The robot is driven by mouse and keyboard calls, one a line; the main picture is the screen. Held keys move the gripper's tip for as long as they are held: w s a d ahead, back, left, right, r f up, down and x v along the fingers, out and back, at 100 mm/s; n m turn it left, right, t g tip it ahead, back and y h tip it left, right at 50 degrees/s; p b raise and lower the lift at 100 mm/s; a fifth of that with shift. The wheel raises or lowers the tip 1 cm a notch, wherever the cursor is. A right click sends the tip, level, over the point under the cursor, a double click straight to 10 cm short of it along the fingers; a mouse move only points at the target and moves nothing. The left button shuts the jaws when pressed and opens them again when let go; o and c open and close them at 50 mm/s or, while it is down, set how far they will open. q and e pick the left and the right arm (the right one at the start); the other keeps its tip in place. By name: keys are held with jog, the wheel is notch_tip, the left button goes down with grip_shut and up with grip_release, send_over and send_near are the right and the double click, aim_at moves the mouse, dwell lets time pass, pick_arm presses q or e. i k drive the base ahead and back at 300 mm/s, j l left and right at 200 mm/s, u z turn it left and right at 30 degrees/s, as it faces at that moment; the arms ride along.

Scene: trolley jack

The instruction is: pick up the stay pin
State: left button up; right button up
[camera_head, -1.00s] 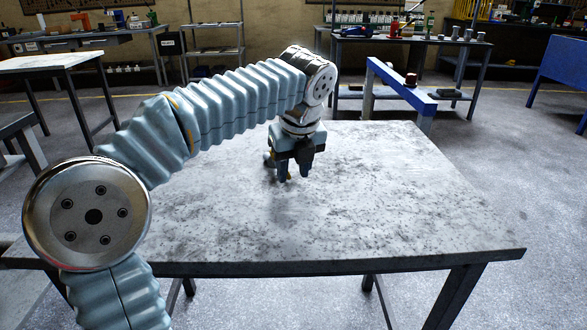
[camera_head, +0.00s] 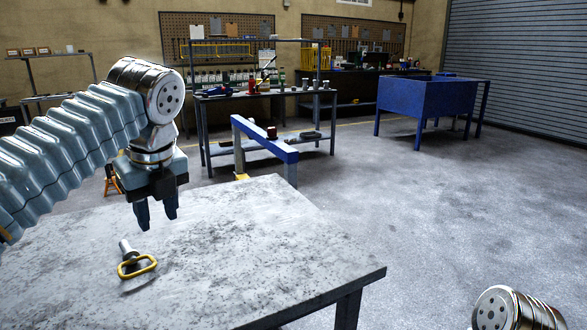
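The stay pin (camera_head: 137,264) lies on the table in the head view, a short metal shank with a yellow loop handle at its near end. My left gripper (camera_head: 157,215) is above the table, beyond the pin and a little to its right in the picture. Its two dark fingers point down with a gap between them, and nothing shows between them. It is apart from the pin. Of my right arm only a metal joint (camera_head: 512,310) shows at the bottom right; its gripper is out of view.
The grey table (camera_head: 255,255) is otherwise bare. A blue beam on a stand (camera_head: 264,142) with a dark red piece on top stands past its far edge. A laden workbench (camera_head: 265,93) and a blue bin (camera_head: 428,97) are farther back. The floor at right is clear.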

aim_at(131, 257)
jog(key=k, duration=0.95)
